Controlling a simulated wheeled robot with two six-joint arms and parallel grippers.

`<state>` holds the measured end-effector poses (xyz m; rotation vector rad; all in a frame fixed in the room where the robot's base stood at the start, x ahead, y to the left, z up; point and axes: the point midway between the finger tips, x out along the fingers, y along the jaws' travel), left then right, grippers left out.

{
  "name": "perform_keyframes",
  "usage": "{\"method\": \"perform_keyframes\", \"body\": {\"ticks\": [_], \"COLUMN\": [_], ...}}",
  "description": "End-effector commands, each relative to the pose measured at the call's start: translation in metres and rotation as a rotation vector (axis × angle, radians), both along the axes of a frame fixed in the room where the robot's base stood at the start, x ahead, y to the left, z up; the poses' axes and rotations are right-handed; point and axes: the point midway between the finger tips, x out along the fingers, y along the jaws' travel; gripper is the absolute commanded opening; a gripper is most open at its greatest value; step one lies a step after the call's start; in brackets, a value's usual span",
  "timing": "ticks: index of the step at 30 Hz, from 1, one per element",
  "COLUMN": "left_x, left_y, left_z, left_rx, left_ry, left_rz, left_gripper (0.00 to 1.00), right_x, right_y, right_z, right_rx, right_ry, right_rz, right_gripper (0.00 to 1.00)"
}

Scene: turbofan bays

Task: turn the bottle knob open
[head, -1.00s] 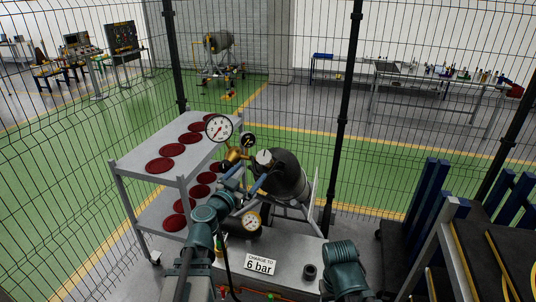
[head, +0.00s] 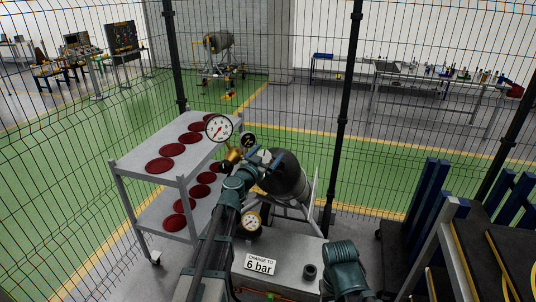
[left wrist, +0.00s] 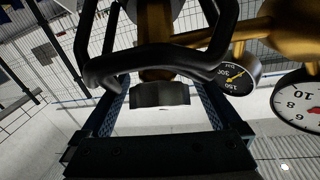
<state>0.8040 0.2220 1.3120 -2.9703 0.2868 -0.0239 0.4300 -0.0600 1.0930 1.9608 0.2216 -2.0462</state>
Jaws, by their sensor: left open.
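The grey gas bottle (head: 290,178) lies tilted on a frame in the head view, with a brass valve and gauges at its near end. My left gripper (head: 265,160) is at this valve end and partly hides it. In the left wrist view its two blue-padded jaws (left wrist: 158,115) are open. A short dark knob (left wrist: 160,94) on a brass stem sits between them, with gaps on both sides. A black bent bar (left wrist: 165,60) crosses in front of the brass stem. My right gripper is out of view; only part of that arm shows.
A large white dial (head: 219,128) and a small black gauge (head: 248,140) stand close left of the gripper. A lower gauge (head: 251,221) and a "charge to 6 bar" sign (head: 261,263) are nearer. A shelf cart (head: 150,150) with red discs stands left, wire fencing behind.

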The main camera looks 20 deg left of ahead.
Motion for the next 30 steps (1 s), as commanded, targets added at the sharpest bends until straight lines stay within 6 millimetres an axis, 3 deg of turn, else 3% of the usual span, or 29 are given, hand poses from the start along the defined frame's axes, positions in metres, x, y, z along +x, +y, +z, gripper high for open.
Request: {"method": "perform_keyframes", "body": {"ticks": [10,24,30], "left_x": [0.0031,0.003,0.003], "left_y": [-0.0008,-0.0007,-0.0007], "left_z": [0.0,0.0,0.0], "left_rx": [0.0,0.0,-0.009], "left_ry": [0.0,0.0,0.0], "left_rz": [0.0,0.0,0.008], "left_gripper": [0.98,0.15,0.13], "right_x": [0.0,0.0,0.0], "right_y": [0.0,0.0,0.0], "right_z": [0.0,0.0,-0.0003], "right_rx": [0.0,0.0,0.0], "right_ry": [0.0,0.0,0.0], "right_rz": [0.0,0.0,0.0], "right_gripper": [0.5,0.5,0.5]}}
